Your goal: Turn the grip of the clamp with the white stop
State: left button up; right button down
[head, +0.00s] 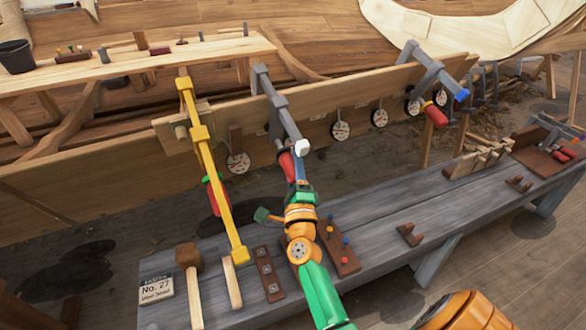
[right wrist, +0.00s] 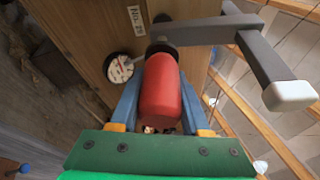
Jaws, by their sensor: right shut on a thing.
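The clamp with the white stop (head: 302,147) has a dark grey bar (head: 276,104) and a red grip (head: 286,164). It hangs over the top edge of the wooden plank, right of the yellow clamp. My right gripper (head: 298,172) is at the red grip. In the right wrist view, its blue fingers lie on both sides of the red grip (right wrist: 162,92), shut on it. The white stop (right wrist: 290,95) shows at the right there, at the end of the grey bar, clear of the fingers. My left gripper is not in view.
A yellow clamp (head: 205,150) stands close on the left. A grey clamp with a blue stop (head: 462,95) is farther right on the plank (head: 355,100). The grey bench (head: 400,195) below carries a mallet (head: 189,262) and wooden racks. Round dials hang along the plank.

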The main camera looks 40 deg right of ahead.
jog(key=n+t+h+b, duration=0.1)
jog(key=n+b, duration=0.1)
jog(key=n, duration=0.2)
jog(key=shift+s, duration=0.1)
jog(key=n+b, duration=0.1)
jog(key=n+t, duration=0.1)
jog(key=n, duration=0.1)
jog(key=n+t+b, duration=0.1)
jog(key=n, duration=0.1)
jog(key=shift+s+a+r+b, duration=0.1)
jog(key=shift+r+b, duration=0.25)
jog(key=n, duration=0.2)
jog(key=n+t+y+b, duration=0.1)
jog(key=n, duration=0.1)
jog(key=shift+a+r+n+t, duration=0.15)
jog(key=shift+r+n+t, duration=0.05)
jog(key=shift+n+t, duration=0.1)
jog(key=shift+s+a+r+n+t+y+b, duration=0.15)
jog(key=shift+n+t+y+b, duration=0.3)
jog(key=shift+n, duration=1.05)
jog(key=shift+w+r+n+t+y+b, duration=0.15)
jog(key=shift+n+t+y, duration=0.3)
jog(key=shift+n+y, duration=0.75)
jog(key=shift+s+n, duration=0.1)
jog(key=shift+n, duration=0.5)
jog(key=c, duration=0.7)
grip_release()
jog(key=o, duration=0.3)
jog(key=shift+a+f, duration=0.1)
jog(key=shift+o, duration=0.2)
